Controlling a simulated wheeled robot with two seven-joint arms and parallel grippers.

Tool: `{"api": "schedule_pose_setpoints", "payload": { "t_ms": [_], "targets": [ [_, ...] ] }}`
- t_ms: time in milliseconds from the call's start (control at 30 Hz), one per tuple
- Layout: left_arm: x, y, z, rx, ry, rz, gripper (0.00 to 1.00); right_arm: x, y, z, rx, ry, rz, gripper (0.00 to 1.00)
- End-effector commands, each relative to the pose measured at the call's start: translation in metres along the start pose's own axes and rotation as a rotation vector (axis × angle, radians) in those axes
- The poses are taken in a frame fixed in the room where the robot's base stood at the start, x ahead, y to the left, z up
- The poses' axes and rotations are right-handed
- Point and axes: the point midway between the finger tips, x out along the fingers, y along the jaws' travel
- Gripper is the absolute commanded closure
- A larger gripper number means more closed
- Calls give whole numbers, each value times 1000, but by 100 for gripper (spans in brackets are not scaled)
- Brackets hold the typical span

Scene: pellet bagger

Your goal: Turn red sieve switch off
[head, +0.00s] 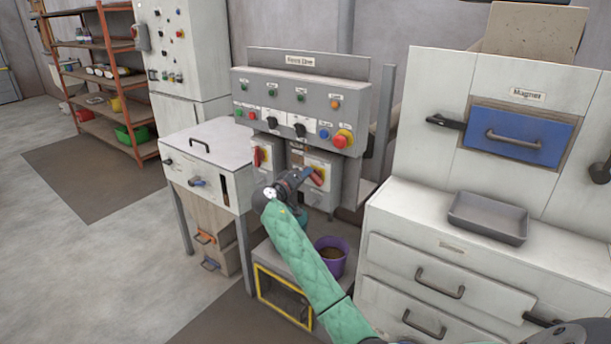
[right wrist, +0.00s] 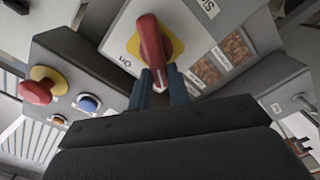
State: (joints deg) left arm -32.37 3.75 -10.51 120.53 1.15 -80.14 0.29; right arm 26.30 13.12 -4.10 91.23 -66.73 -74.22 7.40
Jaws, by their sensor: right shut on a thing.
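The red sieve switch (right wrist: 151,42) is a red rotary handle on a yellow plate (right wrist: 176,45), at the top middle of the right wrist view. A partly seen label starting "SI" is beside it. In the head view the switch (head: 318,178) is on the lower right box under the control panel, partly covered by my right gripper (head: 309,177). In the right wrist view my right gripper (right wrist: 162,86) has its blue fingertips on either side of the handle's near end and is shut on it. My left gripper is in neither view.
A grey control panel (head: 287,100) with buttons and a red emergency knob (head: 342,139) is just above. A second red switch (head: 258,157) is to the left. A purple bucket (head: 332,258) stands below. A white drawer cabinet (head: 440,230) bounds the right side.

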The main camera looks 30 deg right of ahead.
Motion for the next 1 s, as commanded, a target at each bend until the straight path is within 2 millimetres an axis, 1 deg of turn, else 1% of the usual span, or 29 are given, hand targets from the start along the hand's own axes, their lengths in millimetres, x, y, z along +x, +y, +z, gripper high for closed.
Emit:
{"api": "schedule_pose_setpoints", "payload": {
  "t_ms": [67,167,233,400,600,800,1000],
  "targets": [
    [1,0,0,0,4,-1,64,0,-2,0,-71,-1,-2,100],
    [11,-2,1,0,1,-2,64,0,-4,0,-166,0,-2,100],
    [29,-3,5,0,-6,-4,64,0,-5,0,-230,0,-2,100],
    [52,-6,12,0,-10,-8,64,0,-7,0,-372,1,-1,100],
    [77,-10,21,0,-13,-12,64,0,-10,2,-501,1,-1,100],
    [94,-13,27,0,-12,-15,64,0,-13,3,-583,1,-2,100],
    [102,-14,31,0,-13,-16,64,-1,-14,4,-620,1,-2,100]
  ]
}}
